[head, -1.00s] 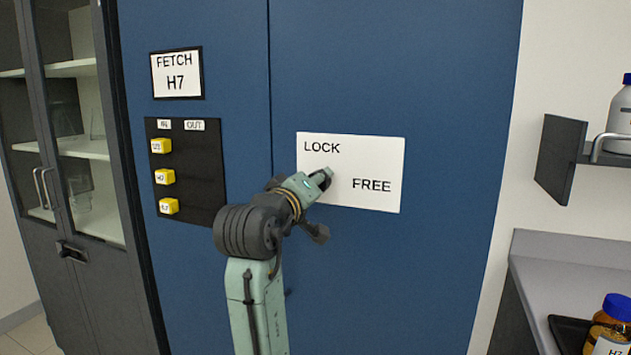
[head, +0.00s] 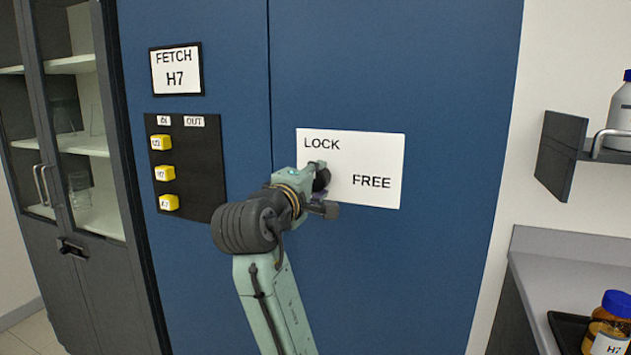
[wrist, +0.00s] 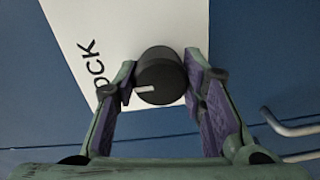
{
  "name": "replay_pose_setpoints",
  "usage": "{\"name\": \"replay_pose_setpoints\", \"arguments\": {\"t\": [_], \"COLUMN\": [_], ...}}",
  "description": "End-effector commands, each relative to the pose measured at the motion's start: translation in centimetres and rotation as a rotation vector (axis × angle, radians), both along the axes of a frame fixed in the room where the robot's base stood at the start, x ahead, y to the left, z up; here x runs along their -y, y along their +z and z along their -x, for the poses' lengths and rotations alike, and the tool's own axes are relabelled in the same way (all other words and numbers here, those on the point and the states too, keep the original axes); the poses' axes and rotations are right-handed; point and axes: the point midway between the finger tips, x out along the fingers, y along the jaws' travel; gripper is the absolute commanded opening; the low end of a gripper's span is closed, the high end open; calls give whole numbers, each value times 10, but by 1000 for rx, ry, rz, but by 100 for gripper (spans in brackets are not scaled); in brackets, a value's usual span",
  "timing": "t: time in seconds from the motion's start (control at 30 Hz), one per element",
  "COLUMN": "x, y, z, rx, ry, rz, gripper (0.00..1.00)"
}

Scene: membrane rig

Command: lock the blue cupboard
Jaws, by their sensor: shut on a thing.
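The blue cupboard (head: 400,60) fills the middle of the head view, with its doors shut. A white plate (head: 375,150) on its right door reads LOCK at upper left and FREE at lower right. A round black knob (wrist: 160,76) with a pale mark sits on that plate. My gripper (wrist: 158,88) is shut on the knob, with one purple-padded finger on each side. In the head view my gripper (head: 318,182) covers the plate's left part and hides most of the knob.
A FETCH H7 sign (head: 176,70) and a black board (head: 187,165) with yellow tags are on the left door. A metal handle (wrist: 285,130) shows in the wrist view. A grey counter (head: 575,265) and a wall shelf (head: 562,155) stand at right.

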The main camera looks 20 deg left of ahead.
Motion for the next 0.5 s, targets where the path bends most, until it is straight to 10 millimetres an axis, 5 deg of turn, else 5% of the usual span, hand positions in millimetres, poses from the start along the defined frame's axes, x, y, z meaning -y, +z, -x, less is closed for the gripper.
{"name": "replay_pose_setpoints", "arguments": {"t": [0.4, 0.43, 0.5], "x": [-1, -1, -1], "y": [0, 0, 0], "z": [0, 0, 0], "rx": [1, 1, 1], "ry": [2, 2, 2], "rz": [8, 8, 8], "gripper": [9, 39, 44]}}
